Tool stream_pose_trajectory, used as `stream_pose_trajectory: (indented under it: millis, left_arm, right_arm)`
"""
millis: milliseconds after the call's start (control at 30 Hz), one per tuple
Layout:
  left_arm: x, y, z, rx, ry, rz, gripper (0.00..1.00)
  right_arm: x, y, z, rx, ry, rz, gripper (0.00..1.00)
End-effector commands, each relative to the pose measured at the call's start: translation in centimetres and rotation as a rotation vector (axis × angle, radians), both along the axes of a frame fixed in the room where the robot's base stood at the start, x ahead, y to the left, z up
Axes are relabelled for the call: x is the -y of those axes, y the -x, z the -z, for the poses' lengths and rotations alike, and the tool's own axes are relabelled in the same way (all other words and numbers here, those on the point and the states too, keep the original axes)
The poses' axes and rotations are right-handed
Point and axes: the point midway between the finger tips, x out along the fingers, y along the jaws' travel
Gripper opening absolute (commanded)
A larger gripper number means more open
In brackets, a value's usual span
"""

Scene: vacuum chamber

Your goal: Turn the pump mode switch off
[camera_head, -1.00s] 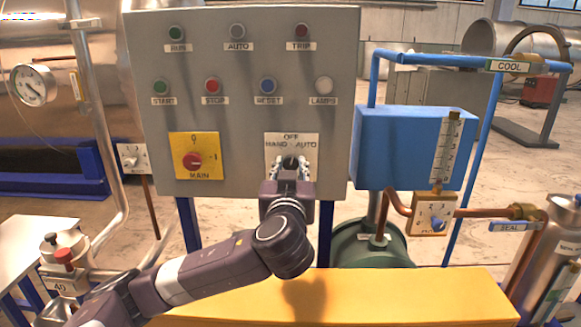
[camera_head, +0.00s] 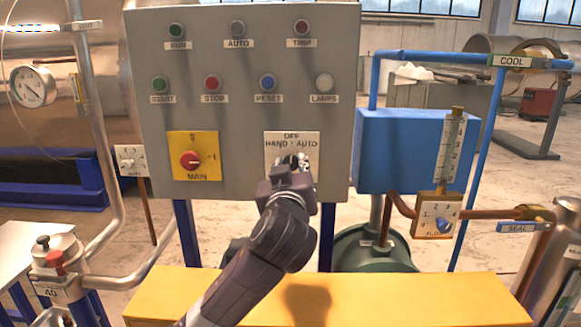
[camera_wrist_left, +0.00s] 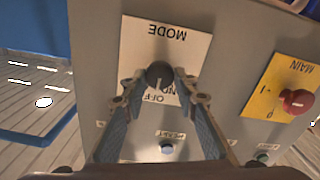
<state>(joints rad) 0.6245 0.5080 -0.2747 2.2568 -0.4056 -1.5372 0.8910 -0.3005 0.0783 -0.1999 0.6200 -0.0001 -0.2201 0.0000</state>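The pump mode switch is a dark round knob (camera_wrist_left: 160,75) on a white plate (camera_head: 310,140) marked OFF at the top, HAND at the left and AUTO at the right. The plate is on the grey control panel (camera_head: 232,120). My left gripper (camera_head: 293,161) is at the knob, coming from below. In the left wrist view its two fingers (camera_wrist_left: 160,82) are on either side of the knob and look closed on it. The knob's pointer is hidden, so its setting cannot be read. My right gripper is in neither view.
The red MAIN switch (camera_head: 190,160) on its yellow plate sits left of the mode switch. Push buttons such as the blue RESET (camera_head: 267,83) are above. A blue tank (camera_head: 400,150) stands at the right. A yellow beam (camera_head: 400,300) runs below the panel.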

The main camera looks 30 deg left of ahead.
Motion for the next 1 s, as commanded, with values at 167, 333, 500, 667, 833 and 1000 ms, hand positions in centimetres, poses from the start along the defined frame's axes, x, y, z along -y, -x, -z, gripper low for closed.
stream_pose_trajectory:
  millis: [167,333,500,667,833,1000]
  left_arm:
    - [0.0,0.0,-0.1,0.001,-0.001,0.0,0.44]
    - [0.0,0.0,0.0,-0.001,-0.001,0.0,0.44]
    - [0.5,0.6,0.0,0.0,0.0,0.002,0.44]
    - [1.8,2.7,0.0,0.001,0.003,0.005,0.44]
    - [3.2,5.0,0.0,0.001,0.002,0.004,0.44]
    - [3.9,6.2,0.0,0.0,0.0,0.001,0.44]
  right_arm:
    - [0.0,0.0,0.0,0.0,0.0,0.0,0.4]
    - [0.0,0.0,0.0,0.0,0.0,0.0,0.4]
    - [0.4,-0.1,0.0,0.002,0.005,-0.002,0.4]
    - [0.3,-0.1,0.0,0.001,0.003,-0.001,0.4]
    - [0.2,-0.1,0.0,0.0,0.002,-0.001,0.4]
    - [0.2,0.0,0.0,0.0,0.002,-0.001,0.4]
